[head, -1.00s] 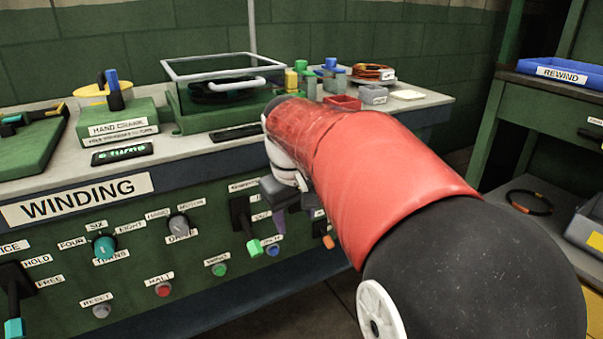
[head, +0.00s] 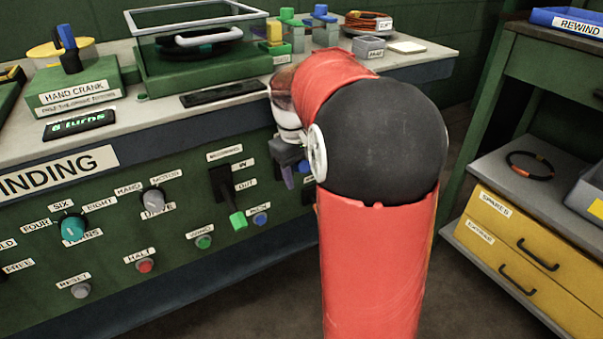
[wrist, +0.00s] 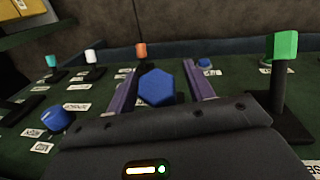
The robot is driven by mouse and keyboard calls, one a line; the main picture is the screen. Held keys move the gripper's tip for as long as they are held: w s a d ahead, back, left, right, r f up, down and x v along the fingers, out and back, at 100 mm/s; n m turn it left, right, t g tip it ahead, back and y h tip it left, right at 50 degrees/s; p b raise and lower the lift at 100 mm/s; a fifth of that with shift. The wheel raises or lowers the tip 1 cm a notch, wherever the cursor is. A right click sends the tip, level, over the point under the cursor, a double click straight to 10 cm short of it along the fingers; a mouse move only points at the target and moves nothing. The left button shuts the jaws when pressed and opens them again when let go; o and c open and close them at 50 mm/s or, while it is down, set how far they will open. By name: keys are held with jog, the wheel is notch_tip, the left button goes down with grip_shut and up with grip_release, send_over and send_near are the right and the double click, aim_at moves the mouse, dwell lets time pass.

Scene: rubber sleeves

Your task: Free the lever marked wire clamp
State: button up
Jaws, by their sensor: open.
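No label reading wire clamp is legible in either view, so I cannot tell which lever bears it. A green-tipped lever (head: 238,220) hangs on the front panel beside labels reading in and out. In the wrist view, a green-tipped lever (wrist: 285,48) stands at right, and orange-tipped (wrist: 140,50), white-tipped (wrist: 93,57) and teal-tipped (wrist: 51,62) levers stand at left. My gripper (wrist: 160,75) is open, its two purple fingers spread, with no lever between them. A blue hexagonal piece (wrist: 157,87) shows between the fingers. In the head view my gripper (head: 290,172) is right of the green-tipped lever, partly hidden by my arm.
The green winding bench (head: 110,225) carries a teal knob (head: 74,228), a grey knob (head: 153,198) and several buttons. A glass-lidded box (head: 200,65) and a hand crank (head: 70,60) stand on top. Yellow drawers (head: 525,255) are at right. My arm hides the panel's right part.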

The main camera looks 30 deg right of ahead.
jog(key=shift+f, duration=0.25)
grip_shut()
jog(key=shift+w, duration=0.1)
